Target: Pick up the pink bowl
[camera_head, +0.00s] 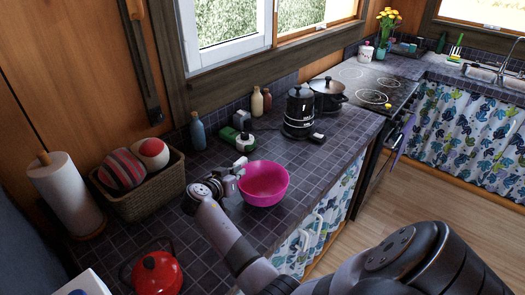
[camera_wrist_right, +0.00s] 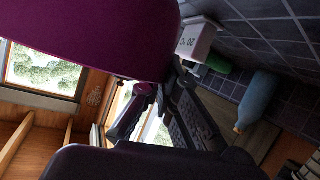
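The pink bowl (camera_head: 264,187) is near the front edge of the dark tiled counter, its opening upward. My right gripper (camera_head: 239,166) is at the bowl's left rim. In the right wrist view the bowl (camera_wrist_right: 95,35) fills the upper left, very close. The right gripper's fingers (camera_wrist_right: 167,88) come together by the bowl's edge there. I cannot tell whether they pinch the wall or only stand beside it, nor whether the bowl's base touches the counter. My left gripper is not in view.
A green-and-white item (camera_head: 236,139), a blue bottle (camera_head: 198,131) and a black kettle (camera_head: 299,112) stand behind the bowl. A wicker basket (camera_head: 148,200), paper roll (camera_head: 66,193) and red pot (camera_head: 157,273) are to the left. The counter (camera_head: 318,168) right of the bowl is clear.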

